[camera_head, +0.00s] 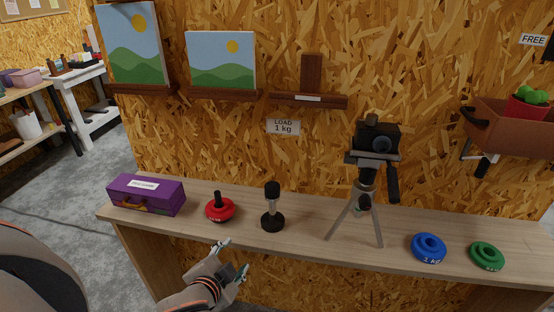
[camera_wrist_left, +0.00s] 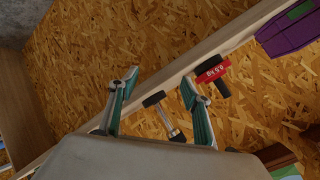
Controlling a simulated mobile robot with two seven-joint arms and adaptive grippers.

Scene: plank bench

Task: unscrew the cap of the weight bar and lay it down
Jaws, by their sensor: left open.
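The weight bar (camera_head: 271,206) stands upright on the bench, with a round black base, a silver rod and a black cap (camera_head: 272,187) on top. My left gripper (camera_head: 233,257) is open and empty, in front of the bench's front edge, nearer than the weight bar and to its left. In the left wrist view the scene is tilted, and the weight bar (camera_wrist_left: 169,119) shows in the gap between the open fingers (camera_wrist_left: 160,78), apart from them. Its lower right end there is partly cut off by my gripper body. My right gripper is not in view.
A red weight (camera_head: 220,211) with a black peg and a purple case (camera_head: 147,195) stand left of the bar. A camera tripod (camera_head: 366,200), a blue weight (camera_head: 428,248) and a green weight (camera_head: 487,256) stand to the right. The bench top (camera_head: 308,220) is bare between bar and tripod.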

